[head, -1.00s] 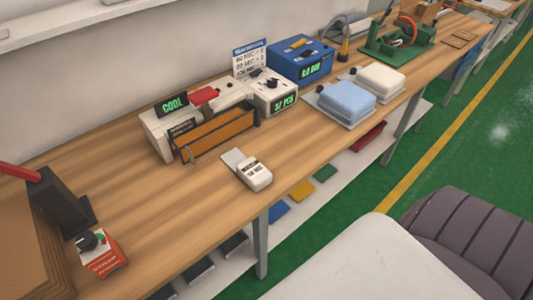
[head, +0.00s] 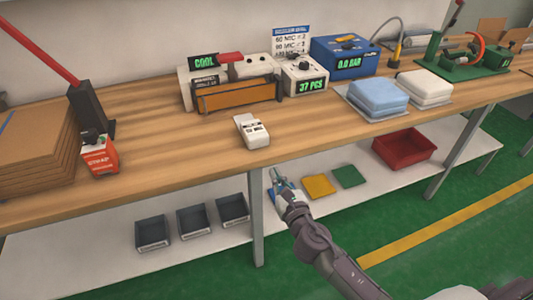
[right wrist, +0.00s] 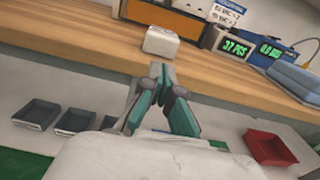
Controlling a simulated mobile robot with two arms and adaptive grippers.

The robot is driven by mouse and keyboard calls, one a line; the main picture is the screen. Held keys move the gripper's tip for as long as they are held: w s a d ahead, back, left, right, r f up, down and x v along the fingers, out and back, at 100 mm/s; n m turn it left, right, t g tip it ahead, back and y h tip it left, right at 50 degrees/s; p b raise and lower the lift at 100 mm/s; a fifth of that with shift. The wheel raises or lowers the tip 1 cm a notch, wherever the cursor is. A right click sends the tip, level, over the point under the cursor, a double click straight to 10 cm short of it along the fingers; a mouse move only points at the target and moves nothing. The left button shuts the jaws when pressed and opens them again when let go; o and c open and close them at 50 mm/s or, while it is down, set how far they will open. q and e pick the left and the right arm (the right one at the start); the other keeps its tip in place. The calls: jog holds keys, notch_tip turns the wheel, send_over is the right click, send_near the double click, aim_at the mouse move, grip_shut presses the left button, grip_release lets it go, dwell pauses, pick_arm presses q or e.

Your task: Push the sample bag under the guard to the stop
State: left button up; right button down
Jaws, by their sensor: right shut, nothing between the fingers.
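A small white item with dark markings (head: 252,131), which looks like the sample bag, lies on the bench in front of the sealer. It also shows in the right wrist view (right wrist: 161,42). The orange-brown guard (head: 238,96) runs along the front of the white sealer (head: 190,92), whose display reads COOL. The stop cannot be made out. My right gripper (head: 275,174) is shut and empty, in front of the bench edge and apart from the white item. Its fingers (right wrist: 160,72) point toward the bench in the right wrist view. My left gripper is not in view.
A unit reading 37 PCS (head: 305,80) and a blue 0.0 BAR box (head: 345,58) stand right of the sealer. Blue (head: 378,96) and white (head: 425,86) stacks lie farther right. A red lever device (head: 90,108) stands left. Bench left of the white item is clear.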

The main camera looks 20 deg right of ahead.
aim_at(258, 142)
jog(key=w, duration=1.1)
jog(key=shift+w+a, duration=0.15)
jog(key=shift+a, duration=0.05)
jog(key=shift+w, duration=0.55)
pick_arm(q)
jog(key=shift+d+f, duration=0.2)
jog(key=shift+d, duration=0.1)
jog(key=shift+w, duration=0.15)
pick_arm(e)
jog(key=w+b, duration=0.1)
jog(key=w, duration=0.2)
jog(key=shift+f+b, duration=0.1)
jog(key=shift+b, duration=0.3)
jog(key=shift+w, duration=0.3)
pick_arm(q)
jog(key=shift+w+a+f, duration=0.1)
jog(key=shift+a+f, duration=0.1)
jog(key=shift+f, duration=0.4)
